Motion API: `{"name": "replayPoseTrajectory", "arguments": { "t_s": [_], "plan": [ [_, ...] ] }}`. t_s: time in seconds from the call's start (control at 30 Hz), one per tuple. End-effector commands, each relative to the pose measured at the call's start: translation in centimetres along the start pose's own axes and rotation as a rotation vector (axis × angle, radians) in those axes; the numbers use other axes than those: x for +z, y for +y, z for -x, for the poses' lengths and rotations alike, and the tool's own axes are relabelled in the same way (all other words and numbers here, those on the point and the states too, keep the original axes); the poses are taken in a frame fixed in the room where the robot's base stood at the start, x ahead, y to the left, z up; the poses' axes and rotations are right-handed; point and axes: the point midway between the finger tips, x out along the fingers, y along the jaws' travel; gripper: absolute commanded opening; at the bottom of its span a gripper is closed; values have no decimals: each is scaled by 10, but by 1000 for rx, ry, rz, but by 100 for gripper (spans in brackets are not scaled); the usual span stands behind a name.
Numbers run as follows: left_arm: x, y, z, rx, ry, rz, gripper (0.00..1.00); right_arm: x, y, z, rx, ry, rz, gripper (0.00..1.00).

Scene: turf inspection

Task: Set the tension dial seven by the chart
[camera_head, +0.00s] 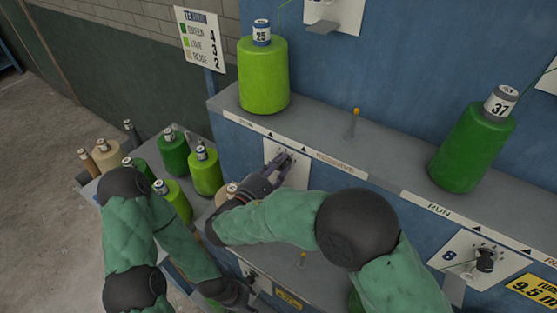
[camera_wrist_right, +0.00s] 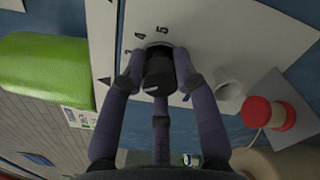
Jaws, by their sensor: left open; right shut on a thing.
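My right gripper (camera_head: 284,163) is shut on a black dial knob on a white plate (camera_head: 272,150) below the shelf edge. In the right wrist view the fingers (camera_wrist_right: 157,75) close around the knob (camera_wrist_right: 158,68), with the printed numbers 4 and 5 beside it. The pointer is hidden, and I cannot read a dial number on this plate. The tension chart (camera_head: 201,42) on the wall lists green 4, lime 3 and beige 2. A lime cone (camera_head: 263,80) labelled 25 stands on the shelf above the plate. My left gripper (camera_head: 243,294) is low, open and away from the dial.
A dark green cone (camera_head: 470,150) labelled 37 stands at right on the shelf (camera_head: 370,140). Dial 8 (camera_head: 484,260) is below it. Several green, lime and beige cones stand at lower left. A red-ended spool (camera_wrist_right: 270,113) shows near the plate in the wrist view.

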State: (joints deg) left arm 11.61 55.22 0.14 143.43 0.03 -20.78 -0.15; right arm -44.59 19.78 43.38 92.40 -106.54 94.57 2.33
Motion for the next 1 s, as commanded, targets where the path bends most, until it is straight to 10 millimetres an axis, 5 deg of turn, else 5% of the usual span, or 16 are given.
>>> {"name": "replayPoseTrajectory", "arguments": {
  "t_s": [0.83, 0.87, 0.9, 0.93, 1.0],
  "plan": [
    [0, 4, 12, 0, 0, 0, 52, 0, 0, 0, -1, -2, 142, 0],
    [0, 4, 12, 0, 0, 0, 52, 0, 0, 0, -1, -2, 142, 33],
    [0, 4, 12, 0, 0, 0, 52, 0, 0, 0, -1, -2, 142, 45],
    [0, 4, 12, 0, 0, 0, 52, 0, 0, 0, -1, -1, 142, 53],
    [0, 4, 12, 0, 0, 0, 52, 0, 0, 0, -1, -1, 141, 55]
  ]
}}
